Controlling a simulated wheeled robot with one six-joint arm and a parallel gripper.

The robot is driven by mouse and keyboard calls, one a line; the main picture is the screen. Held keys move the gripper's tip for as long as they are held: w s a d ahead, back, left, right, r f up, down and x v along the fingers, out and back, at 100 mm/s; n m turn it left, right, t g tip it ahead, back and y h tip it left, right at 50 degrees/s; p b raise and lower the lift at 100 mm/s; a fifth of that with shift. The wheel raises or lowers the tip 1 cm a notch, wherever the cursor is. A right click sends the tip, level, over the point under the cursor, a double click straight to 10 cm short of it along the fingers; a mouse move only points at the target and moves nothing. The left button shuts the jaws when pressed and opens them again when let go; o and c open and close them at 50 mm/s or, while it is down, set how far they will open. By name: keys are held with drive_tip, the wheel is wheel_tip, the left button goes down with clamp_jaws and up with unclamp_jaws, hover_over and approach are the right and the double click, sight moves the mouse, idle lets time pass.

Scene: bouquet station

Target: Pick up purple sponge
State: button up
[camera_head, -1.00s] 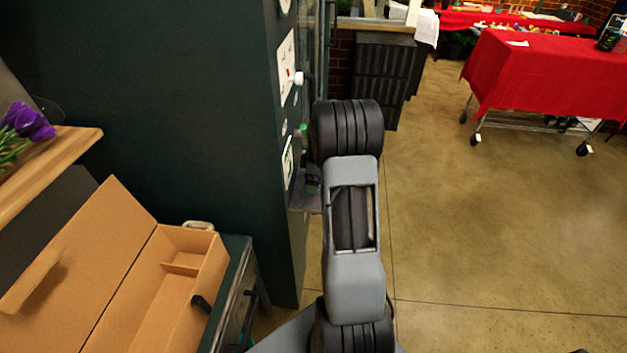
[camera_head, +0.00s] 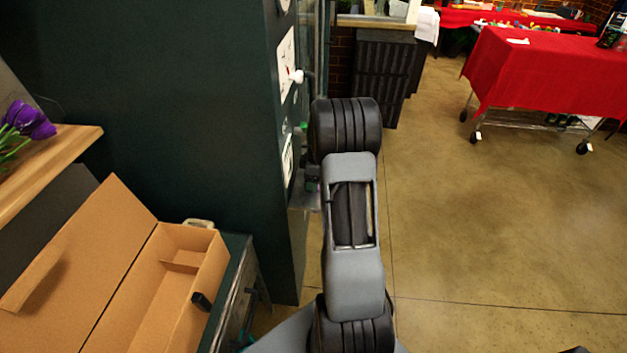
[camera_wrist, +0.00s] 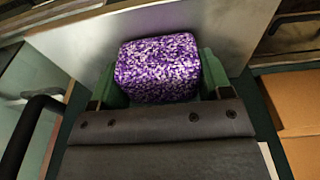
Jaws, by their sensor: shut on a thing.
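The purple sponge (camera_wrist: 158,69) is a speckled purple and white block with rounded corners. It shows in the wrist view, upper middle. My gripper (camera_wrist: 157,82) has its green fingers on the left and right sides of the sponge and is shut on it. A grey metal surface lies behind the sponge; I cannot tell whether the sponge touches it. In the head view my arm hides the gripper, and the sponge does not show there.
An open cardboard box (camera_head: 190,245) stands at the lower left. Purple flowers (camera_head: 27,120) lie on a wooden shelf (camera_head: 60,160). A dark green cabinet (camera_head: 180,110) is left of my arm. A red-covered table (camera_head: 545,75) stands at the upper right. The floor (camera_head: 480,230) on the right is clear.

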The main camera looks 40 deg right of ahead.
drive_tip(key=shift+r, duration=0.45)
wheel_tip(320, 180, up, 2)
drive_tip(key=shift+r, duration=0.1)
drive_tip(key=s+a+r+b, duration=0.4)
drive_tip(key=s+a+r, duration=0.4)
drive_tip(key=s+r, duration=0.2)
drive_tip(key=shift+s, duration=0.8)
